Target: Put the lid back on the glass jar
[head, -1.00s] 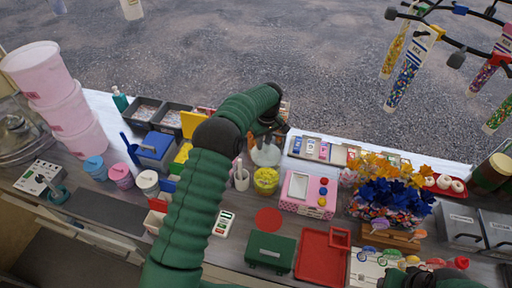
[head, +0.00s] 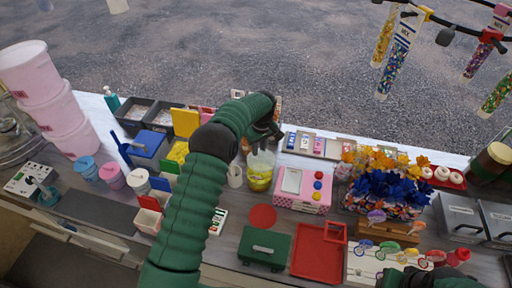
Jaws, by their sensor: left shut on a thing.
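The glass jar (head: 260,182) with yellow contents stands on the counter in the middle of the head view. My left gripper (head: 264,143) is right above it, shut on a pale, see-through piece (head: 261,159) that looks like the lid. This piece is at the jar's mouth; I cannot tell whether it rests on the rim or hovers just over it. My own wrist hides part of the grip. My right arm shows at the lower right edge, with its gripper (head: 398,277) too cut off to read.
A white cup (head: 235,176) stands close left of the jar, and a pink dotted box (head: 302,190) close right. A red disc (head: 262,217), a green box (head: 265,248) and a red tray (head: 318,250) lie in front. Sweet tubes (head: 398,55) hang at the upper right.

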